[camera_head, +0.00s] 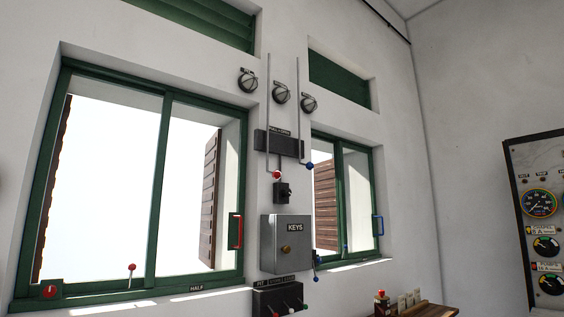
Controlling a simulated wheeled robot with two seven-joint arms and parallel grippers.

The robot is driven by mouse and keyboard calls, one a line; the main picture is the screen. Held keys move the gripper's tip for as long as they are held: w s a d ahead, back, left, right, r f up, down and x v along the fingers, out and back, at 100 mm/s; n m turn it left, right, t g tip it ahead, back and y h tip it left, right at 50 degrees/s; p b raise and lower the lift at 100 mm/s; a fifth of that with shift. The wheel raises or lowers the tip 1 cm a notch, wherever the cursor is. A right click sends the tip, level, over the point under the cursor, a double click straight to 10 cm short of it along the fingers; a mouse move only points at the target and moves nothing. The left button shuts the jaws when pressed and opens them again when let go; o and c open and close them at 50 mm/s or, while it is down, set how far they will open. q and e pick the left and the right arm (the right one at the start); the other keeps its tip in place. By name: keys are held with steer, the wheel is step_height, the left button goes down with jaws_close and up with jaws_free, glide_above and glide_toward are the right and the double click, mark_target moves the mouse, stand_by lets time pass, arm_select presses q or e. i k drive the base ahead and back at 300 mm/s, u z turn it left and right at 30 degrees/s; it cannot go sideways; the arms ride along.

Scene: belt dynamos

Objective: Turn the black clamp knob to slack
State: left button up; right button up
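I cannot make out a knob marked as the clamp knob, and no "slack" marking is readable. Neither of my grippers is in view.
A grey KEYS box (286,256) hangs below a small black switch (283,192). A black lever box (278,299) is under it. Green-framed windows flank them. A gauge panel (540,220) stands at right; a wooden shelf (437,311) is at the bottom.

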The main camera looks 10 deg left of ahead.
mark_target(287, 192)
steer(key=k, duration=0.6)
steer(key=u, duration=0.65)
steer(key=i, duration=1.4)
steer(key=u, duration=0.35)
